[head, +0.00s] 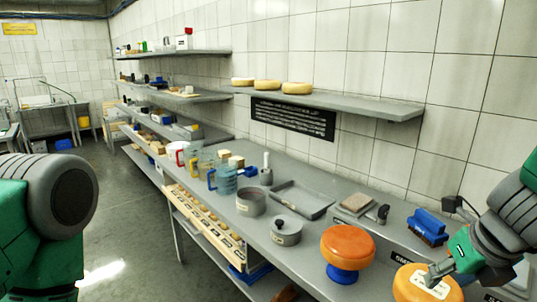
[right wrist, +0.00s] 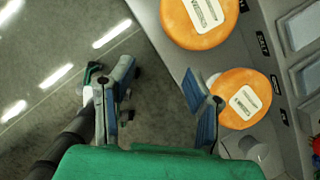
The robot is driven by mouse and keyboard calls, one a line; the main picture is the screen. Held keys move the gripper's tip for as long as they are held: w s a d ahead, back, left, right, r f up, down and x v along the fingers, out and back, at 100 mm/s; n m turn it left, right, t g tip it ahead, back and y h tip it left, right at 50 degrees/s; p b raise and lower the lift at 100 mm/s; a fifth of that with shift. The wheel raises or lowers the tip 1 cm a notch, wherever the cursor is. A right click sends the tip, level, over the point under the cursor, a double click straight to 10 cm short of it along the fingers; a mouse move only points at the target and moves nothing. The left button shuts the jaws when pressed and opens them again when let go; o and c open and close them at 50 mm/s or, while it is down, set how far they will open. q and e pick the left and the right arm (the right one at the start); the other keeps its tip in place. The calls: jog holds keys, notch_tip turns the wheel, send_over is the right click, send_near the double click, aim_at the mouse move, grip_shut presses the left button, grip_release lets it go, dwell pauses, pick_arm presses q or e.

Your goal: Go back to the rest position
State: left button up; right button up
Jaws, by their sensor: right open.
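My right gripper (head: 436,275) shows at the lower right of the head view, in front of an orange cheese wheel (head: 412,287) at the counter's near end. In the right wrist view its two fingers (right wrist: 160,72) stand wide apart with nothing between them, over the floor beside the counter. Two orange wheels with pale labels show there, one at the top (right wrist: 200,20) and one right of the fingers (right wrist: 240,97). Another orange wheel (head: 347,244) sits on a blue stand (head: 342,274) in the head view. My left gripper is out of view; only part of my left arm shows.
The grey counter (head: 262,222) holds a round pot (head: 251,202), a lidded pot (head: 286,232), a tray (head: 303,200), blue jugs (head: 224,180) and a blue brush (head: 428,226). A wall shelf (head: 370,106) above bears three pale wheels (head: 267,85). Open floor (head: 120,215) lies left.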

jog(key=s+d+f+n+g+h+b, duration=0.15)
jog(key=s+f+n+b, duration=0.3)
jog(key=f+n, duration=0.65)
jog(key=s+d+f+n+g+h+b, duration=0.15)
jog(key=s+f+n+b, duration=0.45)
jog(key=f, duration=0.9)
pick_arm(q)
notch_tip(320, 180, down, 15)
jog(key=b, duration=0.4)
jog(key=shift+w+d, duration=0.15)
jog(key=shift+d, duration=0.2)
pick_arm(e)
jog(key=s+a+f+n+y, duration=0.1)
jog(key=s+a+f+n, duration=0.2)
jog(key=f+n, duration=0.6)
jog(key=s+a+f+n+y, duration=0.2)
jog(key=s+a+f+n, duration=0.1)
jog(key=s+f+n, duration=0.5)
jog(key=f+n, duration=0.1)
jog(key=n, duration=0.2)
jog(key=shift+f+g, duration=0.35)
jog(key=shift+g, duration=0.05)
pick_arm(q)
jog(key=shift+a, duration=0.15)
pick_arm(e)
jog(key=shift+a, duration=0.1)
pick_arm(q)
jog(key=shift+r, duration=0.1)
